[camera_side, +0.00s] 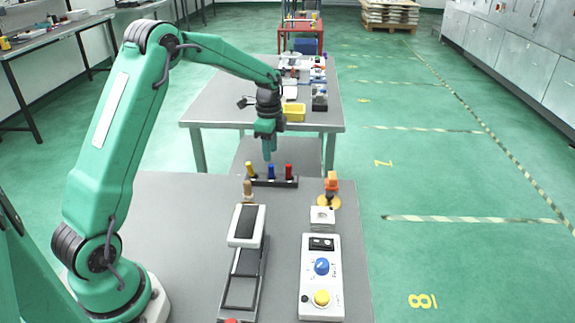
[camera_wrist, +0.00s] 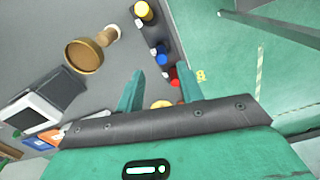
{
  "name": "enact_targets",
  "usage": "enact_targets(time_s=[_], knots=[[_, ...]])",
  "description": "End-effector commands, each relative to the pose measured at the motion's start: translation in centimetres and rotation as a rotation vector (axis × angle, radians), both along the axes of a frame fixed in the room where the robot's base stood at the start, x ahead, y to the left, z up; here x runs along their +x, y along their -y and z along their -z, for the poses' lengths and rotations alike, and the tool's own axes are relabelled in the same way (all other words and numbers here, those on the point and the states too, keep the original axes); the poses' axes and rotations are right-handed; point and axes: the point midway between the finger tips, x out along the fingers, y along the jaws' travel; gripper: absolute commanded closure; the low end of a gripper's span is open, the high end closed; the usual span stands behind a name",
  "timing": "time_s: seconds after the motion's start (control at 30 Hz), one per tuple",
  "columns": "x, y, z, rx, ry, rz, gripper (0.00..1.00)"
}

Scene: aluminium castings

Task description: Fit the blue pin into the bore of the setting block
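The blue pin (camera_side: 271,172) stands upright in a dark rack (camera_side: 262,182), between a yellow pin (camera_side: 249,170) and a red pin (camera_side: 289,170). The blue pin also shows in the wrist view (camera_wrist: 161,56), just beyond my fingertips. My gripper (camera_side: 267,158) points down above the rack, close over the blue pin. In the wrist view its two fingers (camera_wrist: 161,76) are spread apart with no pin held between them. A small white block with a dark hole in its top (camera_side: 322,216), seemingly the setting block, sits right of centre on the table. I cannot make it out in the wrist view.
A wooden stamp-like piece (camera_side: 248,190) stands left of the rack's front. An orange piece on a yellow base (camera_side: 331,186) stands behind the white block. A control box with knobs (camera_side: 321,280) and a black-and-white device (camera_side: 247,226) lie nearer. The table's left part is bare.

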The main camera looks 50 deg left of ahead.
Motion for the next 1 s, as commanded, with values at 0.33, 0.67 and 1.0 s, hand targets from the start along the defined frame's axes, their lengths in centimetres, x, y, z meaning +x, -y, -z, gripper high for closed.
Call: enact_targets(time_s=[0.33,0.67,1.0], knots=[[0.0,0.0,0.0,0.0,0.0,0.0,0.63],[-0.3,0.4,-0.9,0.004,0.011,-0.017,0.63],[-3.2,3.6,-6.4,0.014,0.087,-0.163,0.63]])
